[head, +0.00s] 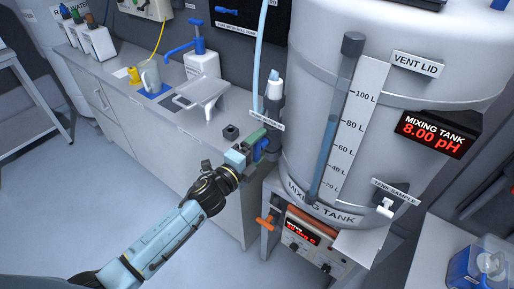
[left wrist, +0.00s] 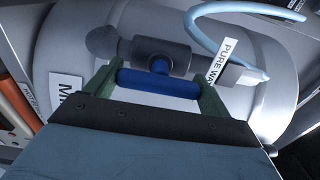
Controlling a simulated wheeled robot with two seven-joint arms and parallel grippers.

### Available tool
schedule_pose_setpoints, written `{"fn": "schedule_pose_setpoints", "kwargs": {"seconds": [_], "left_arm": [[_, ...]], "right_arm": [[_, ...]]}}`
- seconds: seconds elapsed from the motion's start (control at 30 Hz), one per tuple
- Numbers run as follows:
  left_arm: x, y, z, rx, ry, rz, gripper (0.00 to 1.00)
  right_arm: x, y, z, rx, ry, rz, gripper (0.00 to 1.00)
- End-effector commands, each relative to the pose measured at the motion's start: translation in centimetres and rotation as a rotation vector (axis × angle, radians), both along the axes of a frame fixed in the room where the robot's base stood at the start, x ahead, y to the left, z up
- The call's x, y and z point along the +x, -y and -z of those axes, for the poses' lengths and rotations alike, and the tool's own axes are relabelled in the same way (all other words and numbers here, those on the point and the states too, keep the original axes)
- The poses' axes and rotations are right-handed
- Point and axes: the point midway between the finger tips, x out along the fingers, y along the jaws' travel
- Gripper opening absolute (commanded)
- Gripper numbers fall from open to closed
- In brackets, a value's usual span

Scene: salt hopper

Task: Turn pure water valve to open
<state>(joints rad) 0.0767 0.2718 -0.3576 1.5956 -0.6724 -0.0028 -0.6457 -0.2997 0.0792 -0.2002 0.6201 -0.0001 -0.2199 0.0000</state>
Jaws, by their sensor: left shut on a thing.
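The pure water valve has a blue handle (left wrist: 158,82) on a dark grey body (left wrist: 155,55), seen in the left wrist view. The handle lies crosswise between the two green fingers of my left gripper (left wrist: 158,88), which is shut on it. A "PURE WA..." label (left wrist: 228,60) is beside the valve, partly cut off by other parts. In the head view, my left gripper (head: 252,146) reaches to the blue handle (head: 262,147) at the left side of the mixing tank (head: 300,100). My fingers hide part of the valve there. My right gripper is not in view.
The mixing tank display (head: 437,136) reads 8.00 pH. An orange valve handle (head: 267,222) sits low, below my left gripper. A counter (head: 140,100) with a grey mug (head: 149,76) and a balance (head: 203,95) stands at the left. The floor (head: 60,200) is clear.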

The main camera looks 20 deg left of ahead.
Motion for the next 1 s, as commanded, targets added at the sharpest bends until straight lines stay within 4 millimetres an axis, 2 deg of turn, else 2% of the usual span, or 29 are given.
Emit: {"fn": "schedule_pose_setpoints", "kwargs": {"seconds": [0.47,0.5,0.6,0.87,1.0], "left_arm": [[0.0,0.0,0.0,-0.012,-0.005,-0.001,0.59],[0.0,0.0,0.0,-0.011,-0.005,-0.001,0.86],[0.0,0.0,0.0,-0.011,-0.005,-0.001,0.99],[-0.1,-0.1,0.0,-0.010,-0.005,0.000,1.00],[-1.2,-0.5,0.2,-0.010,-0.006,-0.001,1.00]], "right_arm": [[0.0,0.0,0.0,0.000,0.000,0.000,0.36],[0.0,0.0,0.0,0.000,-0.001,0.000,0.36],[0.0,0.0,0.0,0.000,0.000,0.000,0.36],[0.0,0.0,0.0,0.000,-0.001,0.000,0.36],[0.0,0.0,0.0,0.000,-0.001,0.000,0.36]]}}
